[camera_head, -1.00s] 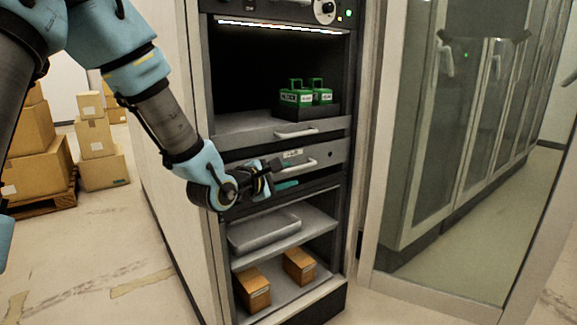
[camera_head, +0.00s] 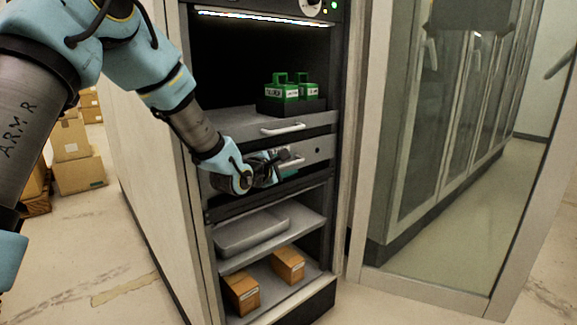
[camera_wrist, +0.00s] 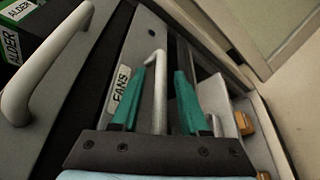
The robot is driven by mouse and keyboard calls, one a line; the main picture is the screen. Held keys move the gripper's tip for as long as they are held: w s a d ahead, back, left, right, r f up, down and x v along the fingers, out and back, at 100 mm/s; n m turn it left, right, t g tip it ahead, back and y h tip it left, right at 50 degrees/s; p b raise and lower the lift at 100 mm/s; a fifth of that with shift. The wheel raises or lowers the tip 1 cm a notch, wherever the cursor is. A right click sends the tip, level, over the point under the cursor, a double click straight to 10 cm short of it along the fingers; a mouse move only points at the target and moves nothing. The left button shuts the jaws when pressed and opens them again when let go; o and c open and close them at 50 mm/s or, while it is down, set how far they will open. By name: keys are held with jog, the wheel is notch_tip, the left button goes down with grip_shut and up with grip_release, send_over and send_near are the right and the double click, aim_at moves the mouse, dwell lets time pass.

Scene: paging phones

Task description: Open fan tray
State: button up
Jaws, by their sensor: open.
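The fan tray (camera_head: 318,151) is a grey panel in the rack, below the shelf with the green modules. It seems closed. In the wrist view its front (camera_wrist: 145,38) carries a label reading "FANS" and a pale bar handle (camera_wrist: 158,95). My gripper (camera_wrist: 160,72) is open, with one teal finger on each side of the handle. I cannot tell whether either finger touches it. In the head view my gripper (camera_head: 283,165) is at the tray's front and hides much of the handle.
Above is a shelf with its own white handle (camera_head: 282,129) and green modules (camera_head: 290,91); that handle (camera_wrist: 42,62) is left of my gripper in the wrist view. Below are a grey tray (camera_head: 250,233) and orange-brown boxes (camera_head: 288,265). A glass door (camera_head: 450,150) stands at right.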

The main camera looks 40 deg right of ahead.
jog(key=shift+d, duration=0.2)
jog(key=shift+c, duration=0.2)
grip_shut()
jog(key=shift+f, duration=0.1)
dwell(1.1)
